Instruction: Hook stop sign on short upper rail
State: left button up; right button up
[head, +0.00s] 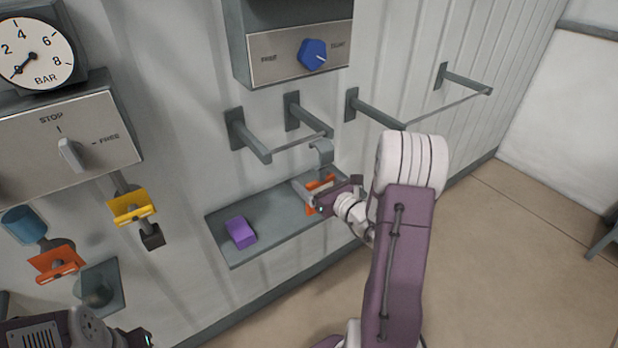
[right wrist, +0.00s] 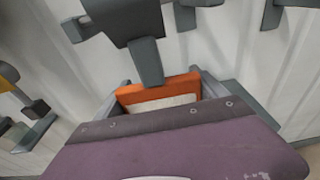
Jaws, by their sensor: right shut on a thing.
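My right gripper (head: 320,194) is shut on an orange sign with a pale patch, taken as the stop sign (head: 314,183). The sign also shows between the fingers in the right wrist view (right wrist: 158,92). A grey hook (head: 321,152) rises from its top. The short upper rail (head: 300,142) is a thin bar across two wall brackets. The hook's top appears just below and in front of the rail's right end; I cannot tell whether they touch. My left arm shows at the bottom left of the head view, its fingertips largely cut off.
A grey shelf (head: 277,232) below holds a purple block (head: 241,232). A longer rail (head: 450,109) is at the right. A control box with a blue knob (head: 313,54) hangs above. Yellow (head: 131,206) and orange (head: 56,262) signs are at the left, below a gauge (head: 30,54).

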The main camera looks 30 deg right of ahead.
aim_at(321, 189)
jog(key=shift+s+d+b, duration=0.1)
jog(key=shift+s+b, duration=0.35)
jog(key=shift+s, duration=2.3)
